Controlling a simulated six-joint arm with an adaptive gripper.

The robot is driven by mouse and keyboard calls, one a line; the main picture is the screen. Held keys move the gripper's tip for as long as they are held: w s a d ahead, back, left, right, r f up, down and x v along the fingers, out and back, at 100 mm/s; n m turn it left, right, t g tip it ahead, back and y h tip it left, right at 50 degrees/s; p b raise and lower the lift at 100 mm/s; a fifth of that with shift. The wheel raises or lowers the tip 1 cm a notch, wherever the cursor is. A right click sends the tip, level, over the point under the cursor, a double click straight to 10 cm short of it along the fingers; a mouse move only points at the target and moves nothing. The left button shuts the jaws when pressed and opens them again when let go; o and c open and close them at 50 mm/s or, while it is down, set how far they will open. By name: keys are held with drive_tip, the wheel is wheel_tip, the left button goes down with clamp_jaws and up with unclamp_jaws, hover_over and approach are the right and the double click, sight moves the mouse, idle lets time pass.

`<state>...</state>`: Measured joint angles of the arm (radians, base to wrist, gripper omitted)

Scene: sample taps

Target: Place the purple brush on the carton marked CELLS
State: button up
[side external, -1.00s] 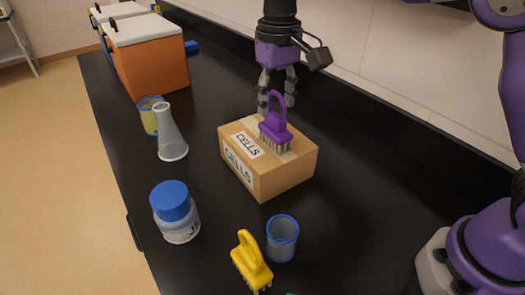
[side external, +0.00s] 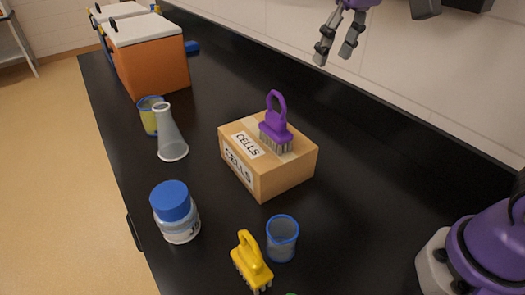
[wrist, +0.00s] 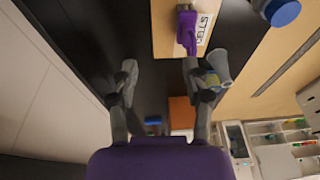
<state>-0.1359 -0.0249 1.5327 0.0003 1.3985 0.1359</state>
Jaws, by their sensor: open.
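The purple brush (side external: 275,126) stands upright, bristles down and handle up, on top of the carton marked CELLS (side external: 285,181). The carton is a brown box with white labels on its top and side. In the wrist view the purple brush (wrist: 186,28) shows on the carton (wrist: 165,35) at the top. My gripper (side external: 333,57) is open and empty, high above and behind the carton, clear of the brush. Its two fingers (wrist: 160,85) are spread apart in the wrist view with nothing between them.
A yellow brush (side external: 250,262) and a blue-rimmed cup (side external: 282,238) stand in front of the carton. A blue-capped jar (side external: 175,212), a conical flask (side external: 170,135) and a yellow beaker (side external: 149,115) stand to the left. Orange boxes (side external: 150,65) are farther back. The black bench right of the carton is clear.

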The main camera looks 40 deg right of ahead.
drive_tip(key=s+d+f+t, duration=0.3)
drive_tip(key=s+d+f, duration=0.1)
drive_tip(key=s+f, duration=0.4)
drive_tip(key=s, duration=0.2)
drive_tip(key=shift+s+f, duration=0.3)
drive_tip(key=shift+f, duration=0.1)
